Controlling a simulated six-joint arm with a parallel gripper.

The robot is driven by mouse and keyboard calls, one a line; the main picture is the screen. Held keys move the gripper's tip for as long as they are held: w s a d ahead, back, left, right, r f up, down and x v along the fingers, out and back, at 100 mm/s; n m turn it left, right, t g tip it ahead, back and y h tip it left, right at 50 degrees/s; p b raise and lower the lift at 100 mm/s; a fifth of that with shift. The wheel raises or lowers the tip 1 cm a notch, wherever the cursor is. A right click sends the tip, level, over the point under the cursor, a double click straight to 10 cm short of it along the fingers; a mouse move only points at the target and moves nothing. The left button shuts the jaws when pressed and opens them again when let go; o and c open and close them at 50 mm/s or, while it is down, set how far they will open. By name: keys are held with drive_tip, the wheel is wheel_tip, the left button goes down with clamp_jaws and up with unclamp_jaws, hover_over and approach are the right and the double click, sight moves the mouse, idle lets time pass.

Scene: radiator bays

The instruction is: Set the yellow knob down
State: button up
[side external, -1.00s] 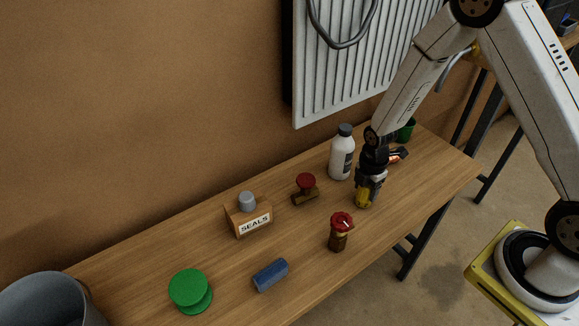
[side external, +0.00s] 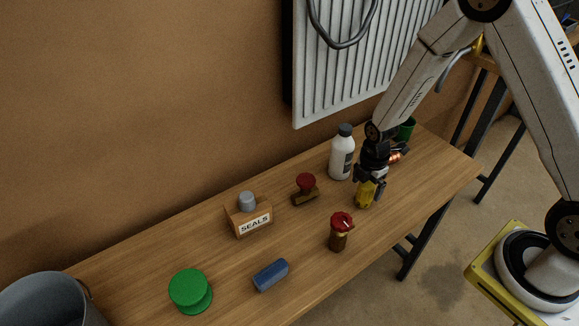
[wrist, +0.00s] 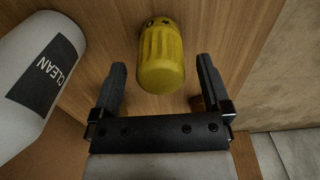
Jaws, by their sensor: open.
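The yellow knob (side external: 366,192) is a ribbed cylinder standing on the wooden bench (side external: 310,268) near the right end. In the wrist view the yellow knob (wrist: 161,58) shows just beyond the fingertips. My gripper (wrist: 160,78) is open, with one finger on each side of the knob's near end and visible gaps between. In the side view my gripper (side external: 368,178) is pointing down right at the knob's top and partly hides it.
A white bottle (side external: 342,153) stands close to the left of my gripper, labelled CLEAN in the wrist view.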

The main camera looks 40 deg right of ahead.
sight(368, 184)
wheel_tip(368, 184, up, 11)
drive_tip(key=shift+f, duration=0.15)
idle(0.5)
drive_tip(key=shift+s, duration=0.1)
idle(0.5)
drive_tip(key=s+a+r+m+t, duration=0.1)
drive_tip(key=s+m, duration=0.3)
drive_tip(key=m, duration=0.5)
drive_tip(key=s+a+r+m+t, duration=0.1)
drive_tip(key=s+r+m, duration=0.3)
drive_tip(key=m, duration=0.5)
drive_tip(key=shift+s+a+r+t, duration=0.3)
drive_tip(key=shift+s+a, duration=0.2)
drive_tip(key=shift+s, duration=0.15)
